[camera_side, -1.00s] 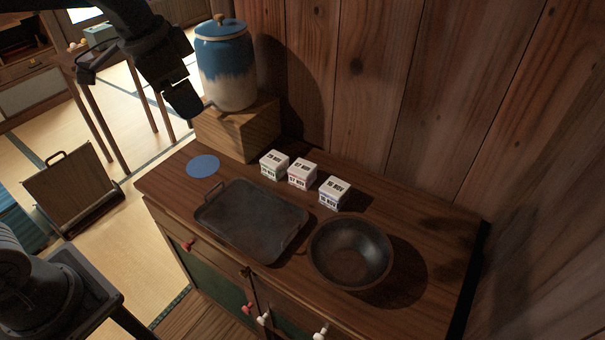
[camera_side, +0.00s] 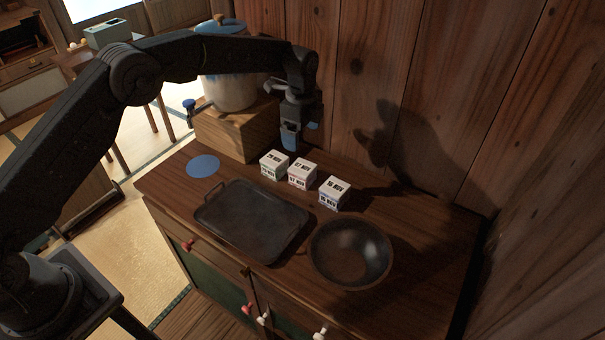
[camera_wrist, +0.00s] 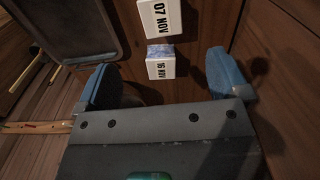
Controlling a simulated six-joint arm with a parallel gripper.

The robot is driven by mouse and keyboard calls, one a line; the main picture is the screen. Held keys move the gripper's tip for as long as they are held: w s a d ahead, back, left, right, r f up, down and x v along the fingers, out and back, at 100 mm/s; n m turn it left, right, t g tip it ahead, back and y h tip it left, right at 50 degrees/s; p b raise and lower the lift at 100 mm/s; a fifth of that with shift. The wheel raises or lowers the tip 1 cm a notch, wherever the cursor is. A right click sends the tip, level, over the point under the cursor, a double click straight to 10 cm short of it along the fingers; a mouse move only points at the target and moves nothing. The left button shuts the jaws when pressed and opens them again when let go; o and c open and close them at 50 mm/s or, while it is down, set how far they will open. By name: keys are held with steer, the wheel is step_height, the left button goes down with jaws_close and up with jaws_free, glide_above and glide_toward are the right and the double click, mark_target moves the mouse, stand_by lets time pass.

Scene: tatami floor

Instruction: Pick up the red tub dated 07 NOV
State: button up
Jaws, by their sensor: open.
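The tub dated 07 NOV (camera_side: 301,173) is the middle of three small white-lidded tubs in the side view and has a pinkish-red band. In the wrist view its lid (camera_wrist: 160,18) is partly cut off at the top, with the date readable. The blue-banded tub dated 16 NOV (camera_side: 334,193) stands to its right; its lid (camera_wrist: 161,68) shows between my fingers in the wrist view. A green-banded tub (camera_side: 274,165) stands at the left. My gripper (camera_side: 300,133) is open and empty, pointing down above and behind the tubs, near the wall.
A dark tray (camera_side: 252,222) and a round pan (camera_side: 350,252) lie in front of the tubs. A blue-and-white jar (camera_side: 230,90) stands on a wooden block (camera_side: 236,130) to the left. A flat blue disc (camera_side: 203,166) lies on the cabinet top. A plank wall (camera_side: 440,90) rises behind.

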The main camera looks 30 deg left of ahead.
mark_target(303, 167)
step_height(303, 167, down, 14)
steer(key=shift+w+r, duration=0.1)
stand_by(0.5)
steer(key=shift+c, duration=0.2)
steer(key=c, duration=1)
